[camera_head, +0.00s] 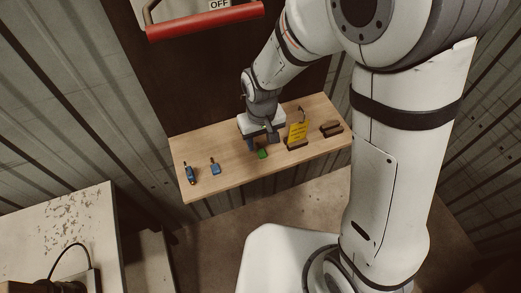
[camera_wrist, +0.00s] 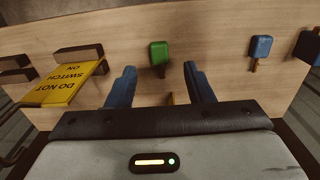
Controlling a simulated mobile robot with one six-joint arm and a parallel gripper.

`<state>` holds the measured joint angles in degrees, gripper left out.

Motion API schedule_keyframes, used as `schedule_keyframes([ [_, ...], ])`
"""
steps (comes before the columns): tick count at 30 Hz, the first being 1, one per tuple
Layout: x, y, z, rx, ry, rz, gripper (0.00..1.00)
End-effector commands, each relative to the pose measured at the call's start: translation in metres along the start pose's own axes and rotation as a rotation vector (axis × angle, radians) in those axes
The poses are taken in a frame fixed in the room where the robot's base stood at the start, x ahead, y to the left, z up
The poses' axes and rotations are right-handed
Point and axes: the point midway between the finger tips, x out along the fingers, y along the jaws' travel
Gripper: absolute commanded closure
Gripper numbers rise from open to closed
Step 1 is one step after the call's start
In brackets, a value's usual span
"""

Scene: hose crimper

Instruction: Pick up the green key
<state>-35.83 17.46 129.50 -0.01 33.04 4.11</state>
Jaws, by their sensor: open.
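The green key (camera_head: 262,154) lies on the wooden shelf, just in front of my gripper (camera_head: 262,138) in the head view. In the wrist view the green key's head (camera_wrist: 159,52) shows a little beyond my gripper's two blue fingertips (camera_wrist: 159,68), between their lines. A short stem below the head points back toward my gripper. The fingers are apart, and nothing is held between them. A small yellow piece shows near the gripper body between the fingers; I cannot tell what it belongs to.
A blue key (camera_head: 215,167) and another blue item (camera_head: 190,173) lie left on the shelf (camera_head: 235,173). A yellow "DO NOT SWITCH ON" tag (camera_head: 298,132) and dark blocks (camera_head: 331,128) stand right. A red handle (camera_head: 205,20) is on the wall above.

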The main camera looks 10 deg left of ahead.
Motion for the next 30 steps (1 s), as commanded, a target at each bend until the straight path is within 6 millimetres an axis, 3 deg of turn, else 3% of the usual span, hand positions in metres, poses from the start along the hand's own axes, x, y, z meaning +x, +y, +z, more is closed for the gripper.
schedule_keyframes([
  [9, 0.04, 0.0, 0.003, 0.001, -0.004, 0.0, 0.53],
  [20, 0.047, 0.0, 0.002, 0.002, 0.0, 0.0, 0.54],
  [30, 0.047, 0.001, 0.002, 0.003, 0.0, 0.0, 0.81],
])
